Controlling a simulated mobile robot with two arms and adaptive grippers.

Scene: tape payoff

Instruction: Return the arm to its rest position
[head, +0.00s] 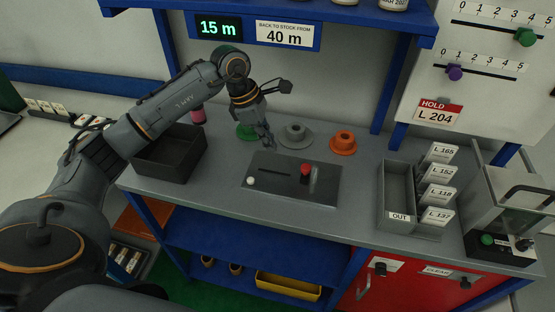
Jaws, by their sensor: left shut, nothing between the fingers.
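My left arm (160,105) reaches in from the left, raised over the back left of the grey bench (215,195). My left gripper (268,140) points down with its fingers closed and nothing between them. It hangs behind the dark control plate (265,190), in front of a grey spool-like piece (295,134) and to the right of a green one (246,131). The gripper partly covers the green piece. My right gripper is not in view.
A dark open bin (170,152) stands left of the gripper. The plate bears a red knob (306,170) and a white one (251,181). An orange spool-like piece (343,142), an OUT tray (397,195), labelled cards (437,174) and a clear-sided device (505,215) stand to the right. A display (218,27) reads 15 m.

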